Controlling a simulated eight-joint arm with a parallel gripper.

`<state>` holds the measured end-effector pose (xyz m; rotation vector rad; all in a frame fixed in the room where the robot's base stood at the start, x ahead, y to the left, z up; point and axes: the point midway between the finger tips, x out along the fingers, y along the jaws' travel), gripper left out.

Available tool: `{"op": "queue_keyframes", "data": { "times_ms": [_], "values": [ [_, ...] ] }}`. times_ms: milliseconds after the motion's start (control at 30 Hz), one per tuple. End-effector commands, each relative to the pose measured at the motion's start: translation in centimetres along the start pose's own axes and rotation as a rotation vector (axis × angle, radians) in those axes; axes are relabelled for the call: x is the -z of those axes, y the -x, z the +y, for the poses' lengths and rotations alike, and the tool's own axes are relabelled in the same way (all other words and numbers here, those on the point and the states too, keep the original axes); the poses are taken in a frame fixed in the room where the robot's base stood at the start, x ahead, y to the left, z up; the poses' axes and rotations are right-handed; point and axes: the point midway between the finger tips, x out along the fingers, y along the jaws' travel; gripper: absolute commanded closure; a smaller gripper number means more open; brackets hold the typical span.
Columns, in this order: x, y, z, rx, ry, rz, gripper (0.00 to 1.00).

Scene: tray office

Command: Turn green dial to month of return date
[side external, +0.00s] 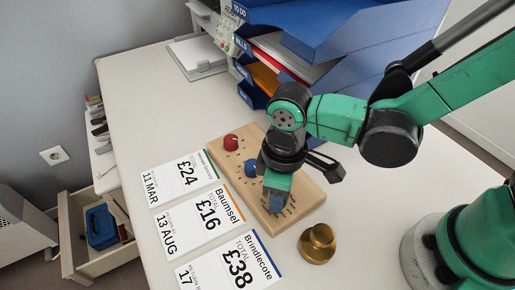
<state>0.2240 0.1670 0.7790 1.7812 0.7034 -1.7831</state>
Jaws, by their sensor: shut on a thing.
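A wooden board (309,196) lies on the white table with a red dial (231,142) and a blue dial (250,168) in a row. My gripper (275,204) points down at the third place in this row, at the board's near end. It is shut on the green dial, which it hides. Small marks show around the dials but are too small to read. Three cards lie left of the board: a green-edged card (183,178) reading £24, 11 MAR; an orange-edged Baumsel card (200,222), £16, 13 AUG; and a blue-edged Brindlecote card (232,265), £38, 17, its month cut off.
A brass knobbed object (317,243) stands close to the board's near right end. Blue stacked trays (325,35) with papers stand at the back. An open drawer (85,262) is at lower left.

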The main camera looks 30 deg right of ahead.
Motion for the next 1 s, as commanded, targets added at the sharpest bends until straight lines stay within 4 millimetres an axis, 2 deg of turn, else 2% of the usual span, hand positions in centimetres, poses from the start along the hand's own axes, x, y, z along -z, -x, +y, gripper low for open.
{"op": "queue_keyframes", "data": {
  "times_ms": [667,700,767,800,1000],
  "values": [
    [0.11,-0.01,0.05,-0.002,-0.057,0.005,1.00],
    [0.11,-0.01,0.05,-0.002,-0.057,0.005,0.51],
    [0.10,-0.01,0.04,-0.001,-0.057,0.004,0.34],
    [0.09,0.00,0.04,-0.001,-0.057,0.004,0.30],
    [0.05,0.00,0.03,-0.001,-0.056,0.002,0.30]
  ]
}}
